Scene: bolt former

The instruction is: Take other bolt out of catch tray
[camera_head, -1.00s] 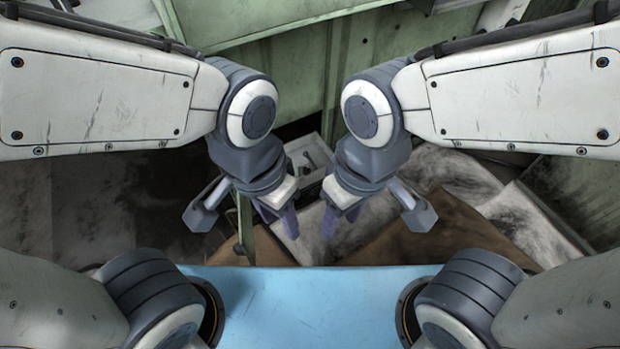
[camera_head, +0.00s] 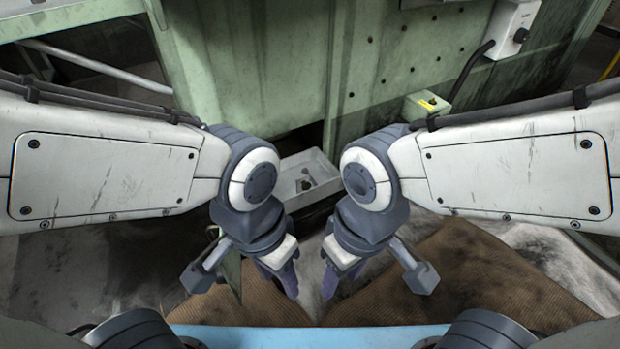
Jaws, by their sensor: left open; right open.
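The catch tray (camera_head: 318,165) is a pale grey box at the foot of the green machine, seen between my two arms. A small dark bolt-like piece (camera_head: 305,185) lies in it, too small to make out clearly; the tray's near right part is hidden by my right arm. My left gripper (camera_head: 289,284) hangs below and nearer than the tray, open and empty. My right gripper (camera_head: 329,284) hangs beside it to the right, open and empty, also apart from the tray.
The green machine body (camera_head: 400,70) stands behind the tray. A small green box with a yellow mark (camera_head: 427,105) and a white switch box (camera_head: 512,28) sit to the right. Brown matting (camera_head: 450,275) covers the floor below my grippers. My blue base top is at the bottom edge.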

